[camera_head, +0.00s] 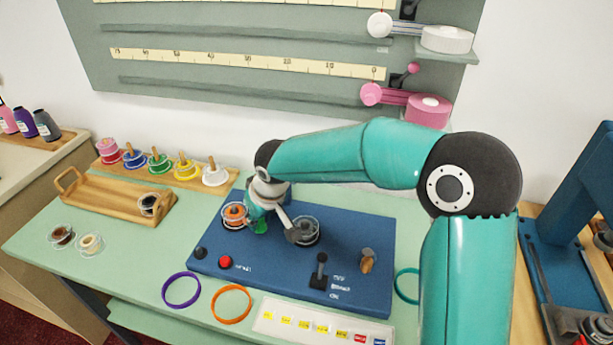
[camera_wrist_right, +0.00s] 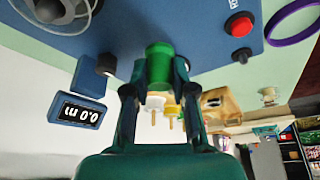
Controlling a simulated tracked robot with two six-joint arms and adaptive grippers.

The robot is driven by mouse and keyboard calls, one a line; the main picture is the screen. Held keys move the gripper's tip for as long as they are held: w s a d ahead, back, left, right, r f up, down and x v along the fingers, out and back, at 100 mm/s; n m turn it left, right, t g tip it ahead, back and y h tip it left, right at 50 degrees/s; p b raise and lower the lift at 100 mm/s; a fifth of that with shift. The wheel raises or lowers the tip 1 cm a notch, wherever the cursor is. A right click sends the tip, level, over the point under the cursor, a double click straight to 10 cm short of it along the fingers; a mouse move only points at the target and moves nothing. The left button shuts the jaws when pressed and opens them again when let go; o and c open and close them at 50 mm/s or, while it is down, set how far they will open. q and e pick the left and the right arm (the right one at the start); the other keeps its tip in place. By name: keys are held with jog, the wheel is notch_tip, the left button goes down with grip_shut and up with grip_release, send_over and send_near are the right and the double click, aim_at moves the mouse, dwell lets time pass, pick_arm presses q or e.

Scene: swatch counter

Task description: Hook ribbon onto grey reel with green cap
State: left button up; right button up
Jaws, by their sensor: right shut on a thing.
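My right gripper (camera_head: 262,218) is shut on a green cap (camera_head: 261,228), held over the blue machine between the orange reel and the grey reel. The right wrist view shows the green cap (camera_wrist_right: 160,66) gripped between both fingertips. The grey reel (camera_head: 308,236), dark with a clear flange, sits on the machine to the right of the gripper, partly covered by it. It also shows at the top left of the right wrist view (camera_wrist_right: 62,12). The orange reel (camera_head: 235,212) sits to the left. I cannot make out a ribbon strand at the cap. My left gripper is not in view.
The blue machine (camera_head: 215,250) has a red button (camera_head: 225,262), a lever (camera_head: 320,270) and a counter (camera_wrist_right: 76,110). Several coloured spools stand on a wooden rack behind. A wooden tray (camera_head: 100,200) stands at left. Purple (camera_head: 181,290) and orange (camera_head: 231,304) rings lie in front.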

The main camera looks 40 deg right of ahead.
jog(key=s+d+r+n+y+p, duration=0.2)
jog(key=s+d+r+n+p, duration=0.2)
jog(key=d+r+p, duration=0.5)
pick_arm(q)
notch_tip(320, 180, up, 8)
jog(key=b, duration=0.3)
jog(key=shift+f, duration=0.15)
pick_arm(e)
jog(key=shift+g, duration=0.3)
jog(key=shift+s+d+f, duration=0.1)
jog(key=shift+s+f, duration=0.05)
jog(key=shift+f, duration=1.65)
jog(key=shift+s+d+f, duration=0.1)
jog(key=shift+f, duration=1.65)
pick_arm(q)
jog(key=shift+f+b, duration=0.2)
jog(key=shift+b, duration=0.1)
pick_arm(e)
jog(key=shift+a, duration=0.1)
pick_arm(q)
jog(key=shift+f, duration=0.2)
pick_arm(e)
jog(key=shift+f, duration=0.2)
pick_arm(q)
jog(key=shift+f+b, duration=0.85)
jog(key=shift+b, duration=0.2)
pick_arm(e)
jog(key=shift+f, duration=0.9)
